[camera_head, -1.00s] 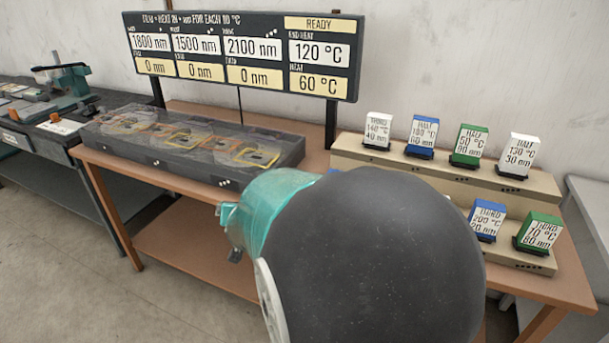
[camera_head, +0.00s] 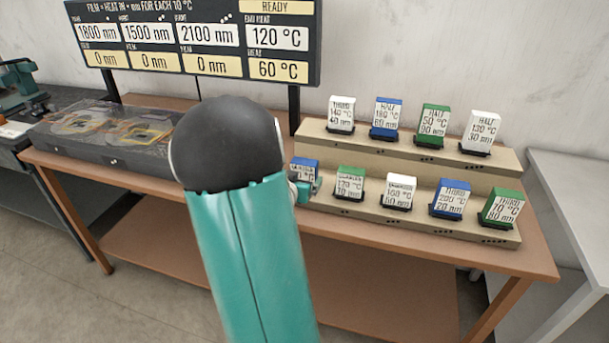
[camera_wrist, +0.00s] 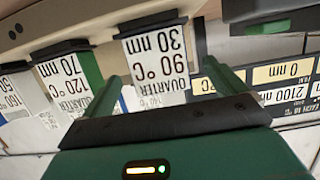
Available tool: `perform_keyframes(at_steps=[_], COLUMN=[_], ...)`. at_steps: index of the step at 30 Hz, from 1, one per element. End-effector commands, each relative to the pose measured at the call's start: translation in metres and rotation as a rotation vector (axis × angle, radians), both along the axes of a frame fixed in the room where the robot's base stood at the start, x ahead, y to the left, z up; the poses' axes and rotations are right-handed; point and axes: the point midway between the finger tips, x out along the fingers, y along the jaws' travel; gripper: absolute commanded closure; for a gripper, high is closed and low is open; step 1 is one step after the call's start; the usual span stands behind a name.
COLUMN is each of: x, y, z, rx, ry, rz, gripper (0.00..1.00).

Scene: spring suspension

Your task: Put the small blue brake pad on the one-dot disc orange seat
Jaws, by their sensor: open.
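The small blue brake pad (camera_head: 305,167) stands at the left end of the lower shelf step, partly hidden by my arm. In the wrist view a pad labelled quarter, 90 °C, 30 nm (camera_wrist: 156,62) appears upside down between my fingers. My gripper (camera_wrist: 161,72) is open, one finger at each side of this pad, with gaps showing. In the head view my gripper (camera_head: 312,187) is small beside the blue pad. The dark tray with the disc seats (camera_head: 140,165) lies at the left; orange and yellow parts show, but which disc has one dot is unclear.
A green-and-white pad (camera_head: 350,182) stands close beside the blue one, with several more pads along both steps of the tan shelf (camera_head: 410,215). A display board (camera_head: 200,40) stands behind the tray. Bare wooden bench top lies in front of the shelf.

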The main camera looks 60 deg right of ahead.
Motion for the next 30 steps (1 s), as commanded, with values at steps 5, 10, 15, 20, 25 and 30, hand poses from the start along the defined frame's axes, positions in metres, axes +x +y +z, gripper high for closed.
perform_keyframes(at_steps=[5, 10, 15, 20, 25, 30], x=[0.001, 0.004, 0.006, 0.006, 0.006, 0.006], y=[-0.021, -0.046, -0.054, -0.053, -0.053, -0.053], z=[-0.005, -0.011, -0.013, -0.013, -0.013, -0.012], rx=[0.002, 0.001, 0.001, 0.001, 0.001, -0.001], ry=[0.001, 0.0, -0.001, -0.001, 0.0, -0.001], rz=[-0.002, -0.001, 0.001, 0.001, 0.001, 0.001], gripper=[0.04, 0.04, 0.04, 0.06, 0.39, 0.66])
